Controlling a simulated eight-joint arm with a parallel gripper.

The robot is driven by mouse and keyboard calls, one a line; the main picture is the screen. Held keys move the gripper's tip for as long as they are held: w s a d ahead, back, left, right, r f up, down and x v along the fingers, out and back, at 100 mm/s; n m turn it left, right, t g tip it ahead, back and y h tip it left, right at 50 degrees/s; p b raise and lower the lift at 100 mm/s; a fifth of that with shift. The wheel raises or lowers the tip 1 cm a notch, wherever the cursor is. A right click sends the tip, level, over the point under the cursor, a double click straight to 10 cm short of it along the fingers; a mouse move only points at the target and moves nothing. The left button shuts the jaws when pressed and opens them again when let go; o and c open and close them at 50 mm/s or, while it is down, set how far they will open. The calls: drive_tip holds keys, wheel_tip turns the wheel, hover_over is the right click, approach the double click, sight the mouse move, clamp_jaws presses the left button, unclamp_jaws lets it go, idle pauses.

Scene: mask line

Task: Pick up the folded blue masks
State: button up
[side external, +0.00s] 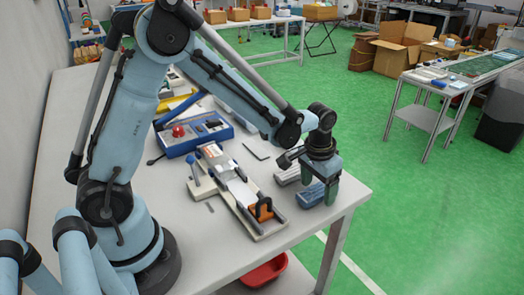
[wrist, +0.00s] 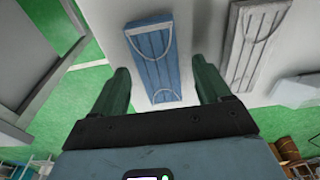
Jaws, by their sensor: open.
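The folded blue masks (side external: 311,195) lie as a flat pleated stack near the front right corner of the table, with white ear loops showing in the wrist view (wrist: 154,60). My gripper (side external: 326,193) is above the blue stack in the side view, pointing down. In the wrist view its two green fingers (wrist: 163,84) are spread apart, with the end of the blue stack between their tips in the picture. The fingers hold nothing. Whether a fingertip touches the stack, I cannot tell.
A grey-white mask stack (wrist: 255,45) lies beside the blue one. A white fixture with an orange part (side external: 261,209) stands left of the masks. A blue box with a red button (side external: 193,135) is farther back. The table edge (side external: 345,206) is close on the right.

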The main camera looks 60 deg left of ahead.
drive_tip(key=shift+c, duration=0.2)
drive_tip(key=c, duration=1.1)
drive_tip(key=shift+r, duration=0.1)
